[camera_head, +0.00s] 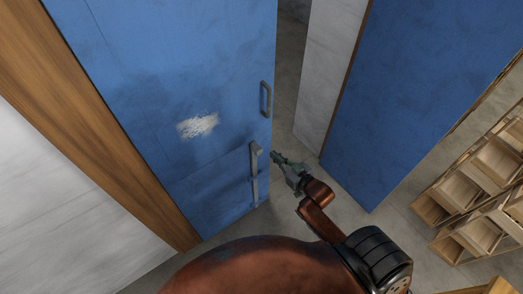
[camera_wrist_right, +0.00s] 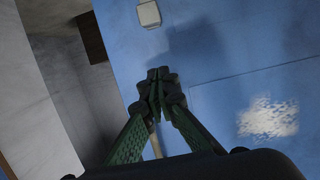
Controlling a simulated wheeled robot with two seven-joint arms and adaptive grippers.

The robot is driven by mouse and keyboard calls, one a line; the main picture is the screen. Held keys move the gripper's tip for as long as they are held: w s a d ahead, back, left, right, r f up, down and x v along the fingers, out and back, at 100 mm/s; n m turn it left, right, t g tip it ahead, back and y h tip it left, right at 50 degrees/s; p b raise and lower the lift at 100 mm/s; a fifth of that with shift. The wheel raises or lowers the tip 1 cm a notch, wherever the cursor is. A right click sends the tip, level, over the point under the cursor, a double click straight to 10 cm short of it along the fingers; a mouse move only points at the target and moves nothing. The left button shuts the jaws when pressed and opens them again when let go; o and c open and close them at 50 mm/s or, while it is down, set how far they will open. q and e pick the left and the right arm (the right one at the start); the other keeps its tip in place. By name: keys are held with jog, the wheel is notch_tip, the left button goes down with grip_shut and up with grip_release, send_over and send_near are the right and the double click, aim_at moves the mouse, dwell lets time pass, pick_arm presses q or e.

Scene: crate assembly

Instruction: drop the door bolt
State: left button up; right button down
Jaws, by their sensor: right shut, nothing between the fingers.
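A blue door (camera_head: 160,80) stands at the left of the head view and fills the right of the wrist view (camera_wrist_right: 240,50). A grey upright bolt (camera_head: 254,178) is fixed low near the door's free edge, with a small knob at its top. My right gripper (camera_head: 276,156) is just right of the bolt's top end, past the door edge. Its fingers (camera_wrist_right: 160,82) are shut and empty. In the wrist view they partly hide a thin pale strip; I cannot tell whether it is the bolt. My left gripper is not in view.
A grey handle (camera_head: 265,98) sits above the bolt. A pale worn patch (camera_head: 198,125) marks the door. A second blue panel (camera_head: 420,80) stands to the right beyond a gap. Wooden crates (camera_head: 470,238) stand at the far right. A small pale block (camera_wrist_right: 149,14) is on the door.

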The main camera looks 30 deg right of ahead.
jog(key=shift+w, duration=0.15)
send_over(261, 150)
jog(key=s, duration=0.1)
notch_tip(261, 150, down, 2)
jog(key=f, duration=0.1)
jog(key=shift+s+a+f+b, duration=0.1)
jog(key=shift+a+f+b, duration=0.1)
jog(key=shift+f, duration=0.7)
jog(key=shift+s+a+f+b, duration=0.1)
jog(key=shift+f+b, duration=0.1)
jog(key=shift+f, duration=0.65)
